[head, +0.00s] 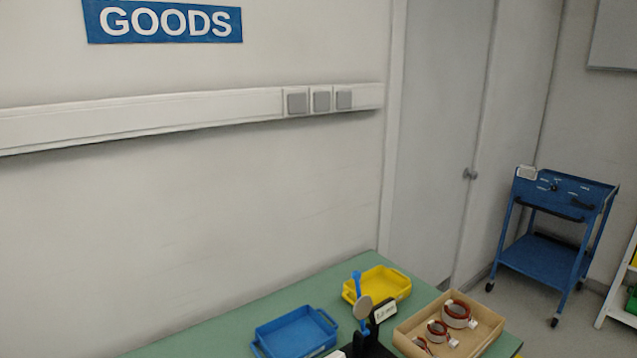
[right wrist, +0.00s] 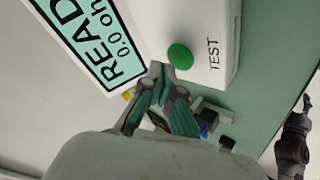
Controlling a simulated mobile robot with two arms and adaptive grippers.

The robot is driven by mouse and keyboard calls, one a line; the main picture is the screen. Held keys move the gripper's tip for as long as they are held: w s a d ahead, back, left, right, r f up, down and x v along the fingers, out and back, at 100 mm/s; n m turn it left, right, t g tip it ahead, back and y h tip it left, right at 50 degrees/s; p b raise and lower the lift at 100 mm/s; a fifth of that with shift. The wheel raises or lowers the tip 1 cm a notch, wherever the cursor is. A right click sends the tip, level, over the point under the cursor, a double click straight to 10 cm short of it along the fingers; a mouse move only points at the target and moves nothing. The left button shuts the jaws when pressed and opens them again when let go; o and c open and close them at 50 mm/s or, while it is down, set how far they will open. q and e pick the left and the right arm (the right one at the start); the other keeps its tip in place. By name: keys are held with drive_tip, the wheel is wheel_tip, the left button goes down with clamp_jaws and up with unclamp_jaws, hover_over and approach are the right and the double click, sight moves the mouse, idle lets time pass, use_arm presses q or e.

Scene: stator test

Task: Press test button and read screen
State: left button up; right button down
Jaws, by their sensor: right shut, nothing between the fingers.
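In the right wrist view, a white tester box carries a green round button (right wrist: 180,57) with the word TEST beside it. Its screen (right wrist: 95,45) is pale green with a dark border, partly cut off by the frame; it shows "READ" and "0.0 oh". My right gripper (right wrist: 155,72) is shut and empty, its fingertips close to the button's lower left in the picture. I cannot tell whether they touch the box. The button looks uncovered. Neither gripper shows in the head view, and the tester box is not clearly seen there.
A green table (head: 235,318) holds a blue tray (head: 295,335), a yellow tray (head: 385,283) and a wooden box (head: 487,335) with copper-wound rings. A black stand (head: 372,345) with a blue upright is between them. A blue cart (head: 545,262) stands at right.

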drive_tip(key=shift+f, duration=0.15)
drive_tip(key=shift+f, duration=0.4)
idle(0.4)
drive_tip(key=shift+r+p, duration=0.55)
drive_tip(key=shift+p, duration=0.15)
wheel_tip(320, 180, up, 6)
drive_tip(key=p, duration=0.6)
drive_tip(key=shift+r+p, duration=0.1)
drive_tip(key=shift+p, duration=0.25)
